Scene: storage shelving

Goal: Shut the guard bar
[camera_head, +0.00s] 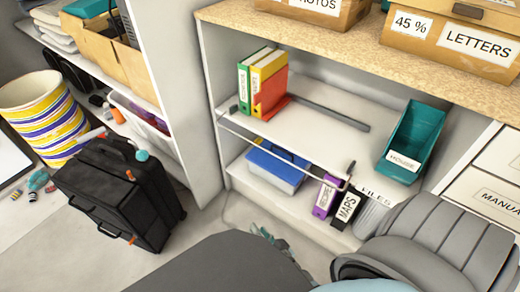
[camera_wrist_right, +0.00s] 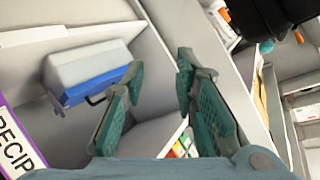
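The guard bar (camera_head: 285,153) is a thin pale rod with dark end pieces on the shelf unit at the centre of the head view. It hangs low, slanting across the front below the upper white shelf. My right gripper (camera_head: 268,236) shows small at the bottom of the head view, below and apart from the bar, partly hidden by my arm. In the right wrist view my right gripper (camera_wrist_right: 160,92) has its teal fingers spread, with nothing between them. I cannot make out the bar in that view. My left gripper is not in view.
The upper shelf holds upright binders (camera_head: 262,82), a dark flat strip (camera_head: 328,112) and a teal bin (camera_head: 412,142). Below stand a blue-and-white box (camera_head: 275,170) and a purple binder (camera_head: 326,196). A black suitcase (camera_head: 118,195) stands left. A grey ribbed object (camera_head: 440,245) is at lower right.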

